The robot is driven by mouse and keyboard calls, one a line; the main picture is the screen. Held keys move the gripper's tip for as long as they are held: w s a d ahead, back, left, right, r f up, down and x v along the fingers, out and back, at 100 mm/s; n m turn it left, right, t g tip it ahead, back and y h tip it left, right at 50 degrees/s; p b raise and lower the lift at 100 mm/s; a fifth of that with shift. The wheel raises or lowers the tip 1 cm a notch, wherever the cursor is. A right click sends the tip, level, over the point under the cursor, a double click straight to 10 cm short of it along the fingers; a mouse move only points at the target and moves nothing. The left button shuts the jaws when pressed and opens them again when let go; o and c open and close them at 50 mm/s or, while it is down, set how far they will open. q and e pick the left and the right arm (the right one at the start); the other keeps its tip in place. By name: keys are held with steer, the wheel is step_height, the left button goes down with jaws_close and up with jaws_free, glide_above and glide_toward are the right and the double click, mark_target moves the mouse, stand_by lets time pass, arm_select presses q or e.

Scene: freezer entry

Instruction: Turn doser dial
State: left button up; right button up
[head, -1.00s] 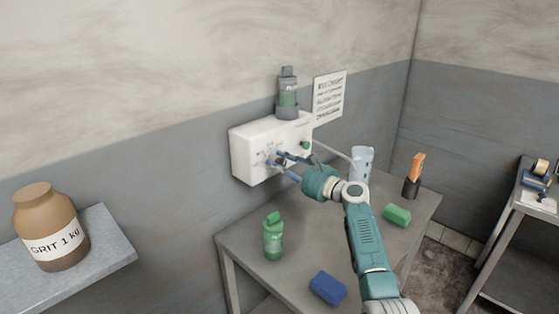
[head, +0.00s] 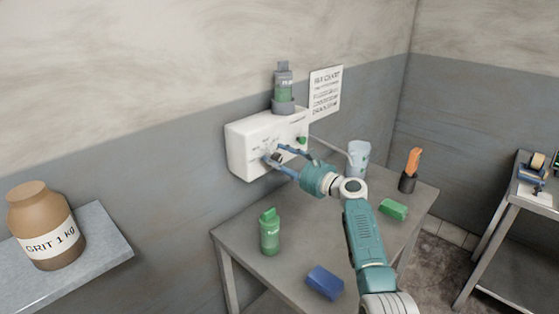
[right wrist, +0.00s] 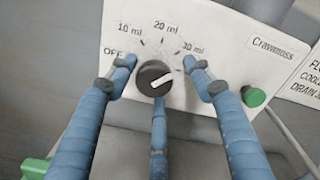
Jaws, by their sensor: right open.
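The white doser (head: 262,133) is mounted on the wall above the table. Its dark round dial (right wrist: 155,78) shows in the right wrist view, with OFF, 10 ml, 20 ml and 30 ml marks around it. The dial's white pointer slants right and up, roughly to the 30 ml side. My right gripper (head: 275,154) is at the doser's front. Its three blue fingers are spread around the dial: two at the upper left and right, apart from it, and one below. I cannot tell whether the lower finger touches it. My left gripper is out of view.
A green button (right wrist: 254,97) sits right of the dial. A green-filled bottle (head: 283,88) stands on the doser.

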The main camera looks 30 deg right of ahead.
steer(key=shift+s+a, duration=0.1)
steer(key=shift+s, duration=0.05)
steer(key=shift+s, duration=0.3)
steer(key=v, duration=1.1)
steer(key=shift+d, duration=0.3)
